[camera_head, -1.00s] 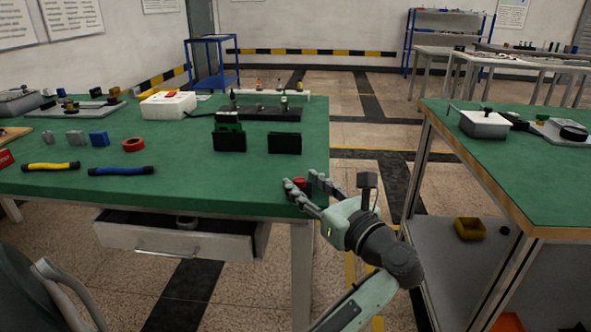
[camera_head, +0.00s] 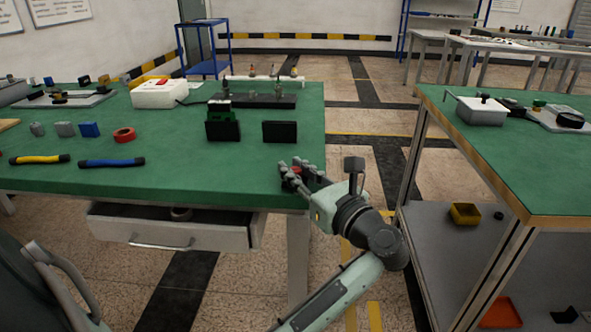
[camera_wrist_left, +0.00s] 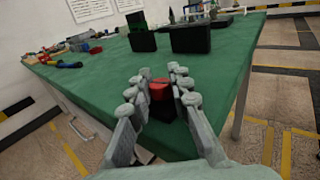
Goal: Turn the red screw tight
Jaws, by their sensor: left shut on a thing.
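The red screw (camera_wrist_left: 160,90) stands upright on a dark base (camera_wrist_left: 163,108) near the corner of the green table, seen between my fingers in the left wrist view. In the head view only a little of its red (camera_head: 296,170) shows at the table's right front corner; the fingers hide the rest. My left gripper (camera_head: 299,171) is at the screw, its fingers on either side and shut on it. In the left wrist view the fingers (camera_wrist_left: 160,76) flank the red head. How far the screw is turned cannot be told. My right gripper is in neither view.
The green table (camera_head: 200,170) carries two black blocks (camera_head: 279,132) (camera_head: 222,130) behind the screw. A red ring (camera_head: 124,135) and two tools with yellow (camera_head: 39,159) and blue (camera_head: 112,162) handles lie at left. An open drawer (camera_head: 170,228) is below. A second table (camera_head: 540,170) stands right.

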